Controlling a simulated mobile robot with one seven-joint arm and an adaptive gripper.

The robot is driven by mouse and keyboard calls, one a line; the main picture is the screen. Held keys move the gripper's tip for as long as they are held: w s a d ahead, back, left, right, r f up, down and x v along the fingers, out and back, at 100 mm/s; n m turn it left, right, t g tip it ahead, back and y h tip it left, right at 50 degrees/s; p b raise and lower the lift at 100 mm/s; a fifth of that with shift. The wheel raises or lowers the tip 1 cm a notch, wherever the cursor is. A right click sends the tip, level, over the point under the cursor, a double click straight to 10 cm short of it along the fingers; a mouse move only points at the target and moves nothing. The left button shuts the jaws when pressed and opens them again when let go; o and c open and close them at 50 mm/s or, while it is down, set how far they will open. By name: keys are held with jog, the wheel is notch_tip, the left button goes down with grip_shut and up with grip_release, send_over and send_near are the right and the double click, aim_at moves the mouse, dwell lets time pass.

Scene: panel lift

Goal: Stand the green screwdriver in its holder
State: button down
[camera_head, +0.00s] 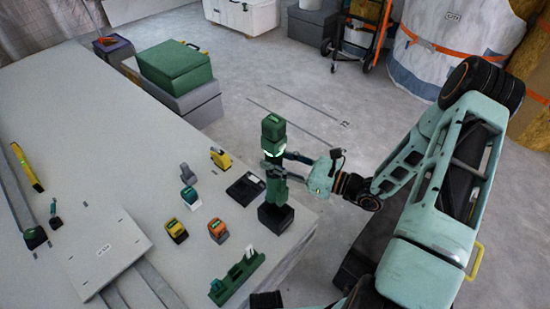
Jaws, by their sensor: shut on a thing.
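My gripper (279,157) reaches in from the right and is shut on an upright, blocky green tool, which I take to be the green screwdriver (272,127). Its green lower part (276,188) shows below my fingers. Directly beneath is a black block (276,217) at the right side of the table. I cannot tell whether the tool stands in this block, hangs just above it, or whether the block is its own base. My fingers hide the tool's middle. A low green rack (238,278) with upright parts lies at the table's near edge.
Several small tools stand on the grey table (80,130), including a yellow one (220,158) and an orange-green one (218,230). A flat black tray (246,188) lies left of my gripper. A pale panel (102,248) lies at left. Green case (175,65) stands behind.

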aim_at(277, 184)
jog(key=shift+f+b, duration=2.1)
jog(key=shift+f, duration=0.5)
jog(key=shift+f+b, duration=1.7)
jog(key=shift+f, duration=1.2)
dwell(0.8)
jog(key=c, duration=1.4)
grip_release()
jog(key=shift+o, duration=0.7)
jog(key=shift+f, duration=0.2)
jog(key=o, duration=0.8)
jog(key=shift+c, duration=0.2)
jog(key=shift+r, duration=0.1)
jog(key=shift+s+d, duration=0.15)
jog(key=shift+d, duration=0.15)
